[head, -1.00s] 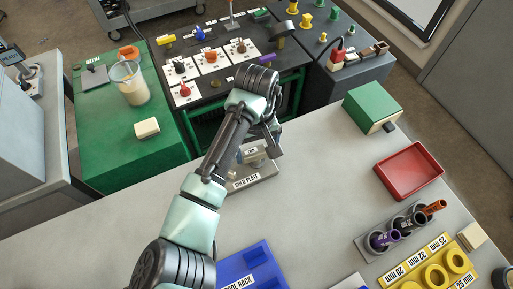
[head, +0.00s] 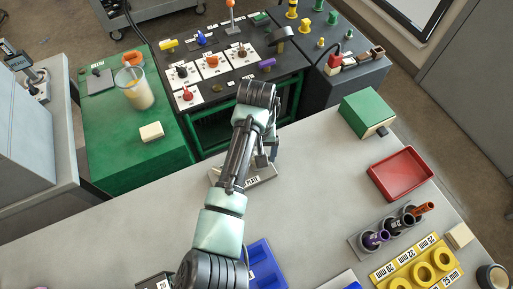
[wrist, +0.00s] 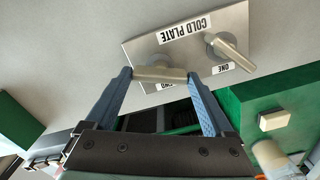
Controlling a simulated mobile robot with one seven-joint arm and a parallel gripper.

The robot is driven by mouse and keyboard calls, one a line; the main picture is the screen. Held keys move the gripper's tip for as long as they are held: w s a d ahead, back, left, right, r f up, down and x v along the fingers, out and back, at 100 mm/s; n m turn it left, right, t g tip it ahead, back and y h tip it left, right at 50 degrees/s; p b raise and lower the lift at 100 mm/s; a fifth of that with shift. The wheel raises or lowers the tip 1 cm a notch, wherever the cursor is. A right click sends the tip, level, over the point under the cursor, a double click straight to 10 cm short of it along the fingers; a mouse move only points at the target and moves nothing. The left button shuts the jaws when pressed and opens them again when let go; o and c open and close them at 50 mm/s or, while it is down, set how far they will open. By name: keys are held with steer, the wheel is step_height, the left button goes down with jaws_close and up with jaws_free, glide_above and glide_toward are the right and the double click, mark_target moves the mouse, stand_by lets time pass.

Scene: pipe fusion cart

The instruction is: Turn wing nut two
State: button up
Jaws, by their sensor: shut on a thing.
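The metal cold plate (wrist: 190,54) lies on the grey bench and fills the upper middle of the wrist view. It carries two wing nuts. Wing nut two (wrist: 160,74) has its bar between the blue fingers of my gripper (wrist: 158,75), which is shut on it, one fingertip at each end of the bar. Its label is partly covered. Wing nut one (wrist: 232,51), beside its "ONE" label, stands to the right with its bar slanting. In the head view my arm hides most of the cold plate (head: 263,175) and the grip.
The plate sits near the bench edge, with the green cart (head: 140,165) and the control panel (head: 230,75) beyond. A green box (head: 365,108), a red tray (head: 401,172) and a yellow rack (head: 405,262) stand to the right. A blue tool rack (head: 262,262) is nearer.

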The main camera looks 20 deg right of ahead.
steer(key=m+p, duration=0.1)
steer(key=m, duration=0.3)
steer(key=shift+m+p, duration=0.3)
steer(key=shift+m, duration=0.1)
stand_by(0.4)
steer(key=o, duration=1.1)
steer(key=shift+r, duration=0.15)
step_height(320, 180, up, 13)
steer(key=shift+f, duration=0.1)
